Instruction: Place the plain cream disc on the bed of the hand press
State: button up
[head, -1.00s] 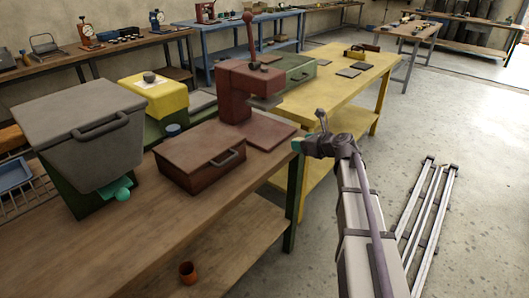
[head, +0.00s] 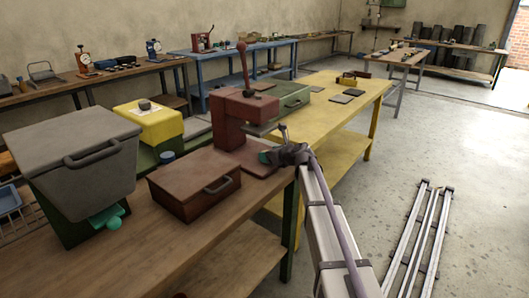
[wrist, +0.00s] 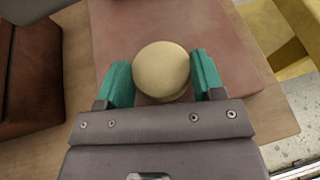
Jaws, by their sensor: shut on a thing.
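The plain cream disc (wrist: 161,70) is round and smooth, and sits between the two teal fingers in the wrist view. My gripper (wrist: 163,79) is shut on it. In the head view my gripper (head: 265,157) is at the right end of the wooden bench, over the bed of the hand press. The hand press (head: 233,116) is dark red with a tall lever. Its bed (wrist: 225,60) is a flat reddish plate below the disc; the gap between disc and bed cannot be judged. The disc is hidden in the head view.
A dark red lidded box (head: 195,183) stands left of the bed; it also shows in the wrist view (wrist: 30,75). A grey bin (head: 75,150) is further left. A yellow table (head: 340,110) stands beyond the press. The press head overhangs the bed's far part.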

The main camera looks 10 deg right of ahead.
jog(key=w+a, duration=0.1)
jog(key=w, duration=0.2)
jog(key=shift+w+a, duration=0.1)
jog(key=shift+a, duration=0.3)
jog(key=shift+f, duration=0.1)
jog(key=shift+f+b, duration=0.25)
jog(key=shift+b, duration=0.1)
jog(key=o, duration=1)
jog(key=shift+r, duration=0.1)
jog(key=shift+r+p, duration=0.3)
jog(key=shift+p, duration=0.1)
jog(key=p+v, duration=0.4)
jog(key=v, duration=0.8)
